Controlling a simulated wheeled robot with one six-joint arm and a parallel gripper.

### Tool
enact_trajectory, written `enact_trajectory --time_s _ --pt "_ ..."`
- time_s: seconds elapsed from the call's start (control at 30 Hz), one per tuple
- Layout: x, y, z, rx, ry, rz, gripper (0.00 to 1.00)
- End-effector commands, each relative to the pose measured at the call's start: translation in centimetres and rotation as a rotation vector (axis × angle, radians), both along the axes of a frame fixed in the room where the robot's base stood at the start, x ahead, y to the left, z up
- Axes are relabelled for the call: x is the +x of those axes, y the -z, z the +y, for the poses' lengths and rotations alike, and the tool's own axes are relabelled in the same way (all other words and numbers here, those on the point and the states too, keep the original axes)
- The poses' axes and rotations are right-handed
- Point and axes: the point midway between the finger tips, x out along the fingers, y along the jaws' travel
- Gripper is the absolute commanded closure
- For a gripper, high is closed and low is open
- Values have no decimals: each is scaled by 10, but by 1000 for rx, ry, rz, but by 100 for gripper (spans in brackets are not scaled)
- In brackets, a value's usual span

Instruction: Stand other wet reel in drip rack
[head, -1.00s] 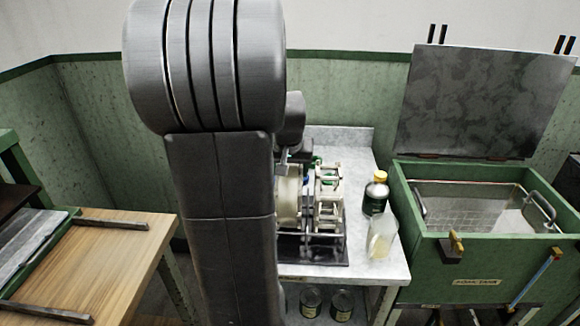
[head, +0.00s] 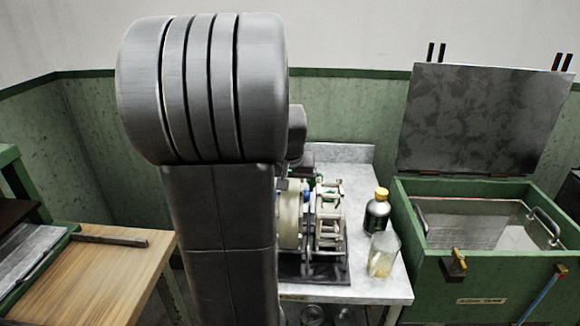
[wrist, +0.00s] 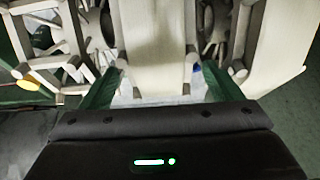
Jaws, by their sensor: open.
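In the head view a cream, solid-sided reel (head: 290,222) and an open-framed reel (head: 329,212) stand upright side by side in a dark rack (head: 318,272) on the metal table. My arm hides part of the cream reel and most of my gripper. In the wrist view my gripper (wrist: 158,78) is open, its two green fingers spread. A broad pale reel part (wrist: 152,45) shows between them; I cannot tell whether the fingers touch it. An open-framed reel part (wrist: 50,55) is at the left and another pale piece (wrist: 280,50) at the right.
A dark bottle with a yellow cap (head: 377,212) and a clear beaker (head: 384,256) stand right of the rack. A green tank (head: 480,280) with a wire basket and raised lid (head: 485,120) is at the right. A wooden bench (head: 105,270) is at the left.

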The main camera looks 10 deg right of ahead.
Motion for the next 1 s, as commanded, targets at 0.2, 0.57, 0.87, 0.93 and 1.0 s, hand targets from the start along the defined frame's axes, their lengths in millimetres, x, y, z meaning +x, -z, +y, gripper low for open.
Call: enact_trajectory --time_s 0.2,0.57,0.87,0.93,1.0 --pt "-17 -47 5 -2 -1 -8 15" --pt "-41 -105 12 0 0 -4 15" --pt "-45 -113 13 0 0 -1 15" --pt "-45 -113 13 0 0 -1 15" --pt "-45 -113 13 0 0 -1 15"
